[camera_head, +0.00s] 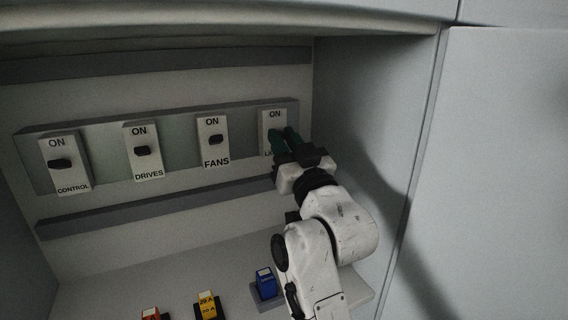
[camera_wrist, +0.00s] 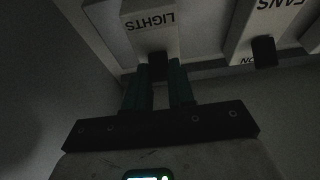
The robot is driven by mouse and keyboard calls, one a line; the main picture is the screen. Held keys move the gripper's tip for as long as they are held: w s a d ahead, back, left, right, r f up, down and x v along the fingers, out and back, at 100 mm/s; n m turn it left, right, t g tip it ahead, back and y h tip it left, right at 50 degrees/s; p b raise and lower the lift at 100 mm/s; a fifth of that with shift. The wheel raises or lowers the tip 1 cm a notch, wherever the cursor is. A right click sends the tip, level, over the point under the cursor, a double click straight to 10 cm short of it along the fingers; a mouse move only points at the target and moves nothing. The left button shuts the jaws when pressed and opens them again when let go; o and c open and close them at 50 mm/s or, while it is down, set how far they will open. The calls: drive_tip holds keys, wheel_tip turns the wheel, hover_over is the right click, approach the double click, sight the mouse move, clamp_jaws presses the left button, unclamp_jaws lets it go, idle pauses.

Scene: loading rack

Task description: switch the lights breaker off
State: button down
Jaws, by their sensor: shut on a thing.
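The lights breaker (camera_head: 274,114) is a white plate at the right end of the breaker row, with ON at its top; my gripper covers most of its label in the head view. In the wrist view the plate (camera_wrist: 150,20) appears upside down and reads LIGHTS. Its black lever (camera_wrist: 158,62) sits between the two green fingertips. My gripper (camera_head: 283,137) is shut on that lever, and its fingers (camera_wrist: 162,75) reach it from the front. The lever is hidden in the head view, and I cannot tell its exact position.
The fans breaker (camera_head: 212,142), drives breaker (camera_head: 144,152) and control breaker (camera_head: 65,165) stand to the left. Blue (camera_head: 266,284), yellow (camera_head: 207,306) and orange (camera_head: 150,314) blocks are below. A cabinet side wall (camera_head: 375,110) is close on the right.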

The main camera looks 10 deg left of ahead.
drive_tip(key=f+t+y+b, duration=0.1)
drive_tip(key=b, duration=0.3)
drive_tip(key=t+y+b, duration=0.1)
drive_tip(key=t+b, duration=0.1)
drive_tip(key=b, duration=0.3)
drive_tip(key=f+t+y+b, duration=0.1)
drive_tip(key=b, duration=0.4)
drive_tip(key=shift+w+a+f, duration=0.15)
drive_tip(key=shift+w+f, duration=0.1)
drive_tip(key=shift+f, duration=0.1)
drive_tip(key=shift+t+b, duration=0.4)
drive_tip(key=shift+b, duration=0.05)
drive_tip(key=shift+r, duration=0.1)
drive_tip(key=c, duration=1)
unclamp_jaws()
drive_tip(key=shift+o, duration=0.2)
drive_tip(key=v, duration=1)
drive_tip(key=shift+s+f, duration=0.2)
drive_tip(key=shift+f, duration=0.1)
